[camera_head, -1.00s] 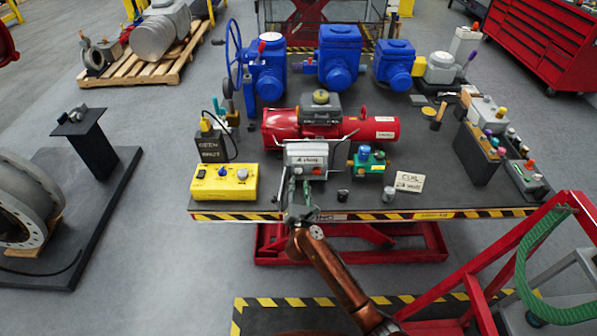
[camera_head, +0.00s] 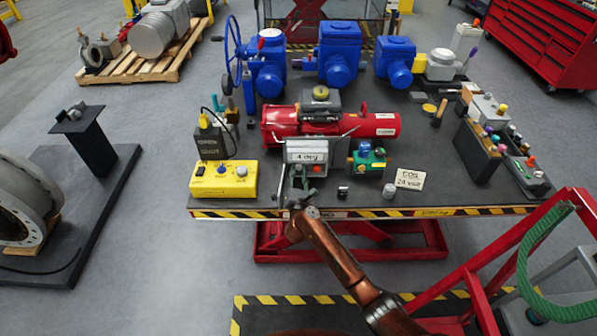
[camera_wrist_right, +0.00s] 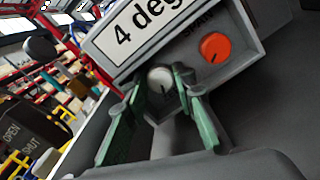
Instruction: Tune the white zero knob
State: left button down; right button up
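The white zero knob (camera_wrist_right: 160,79) is a small round knob on the sloping front of a grey box (camera_wrist_right: 265,45), left of an orange knob (camera_wrist_right: 215,47). In the head view, the grey box (camera_head: 322,155) with its "4 deg" label stands before the red actuator, and my right gripper (camera_head: 302,185) is at its front and hides the white knob. In the wrist view, the green fingers of my right gripper (camera_wrist_right: 163,84) are apart, one on each side of the white knob. I cannot tell whether they touch it. My left gripper is not in view.
A yellow box (camera_head: 223,187) with knobs stands left of the grey box. A green block (camera_head: 367,158) and a white card (camera_head: 410,179) stand to the right. The red actuator (camera_head: 280,128) is close behind.

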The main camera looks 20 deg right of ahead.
grip_shut()
jog(key=shift+r+n+p, duration=0.1)
jog(key=shift+n+p, duration=0.6)
jog(key=shift+p, duration=0.25)
jog(key=n+p, duration=0.3)
jog(key=shift+a, duration=0.15)
jog(key=n+p, duration=0.2)
jog(key=n, duration=0.1)
jog(key=shift+f+n+p, duration=0.2)
jog(key=shift+n+p, duration=0.5)
jog(key=shift+n, duration=0.6)
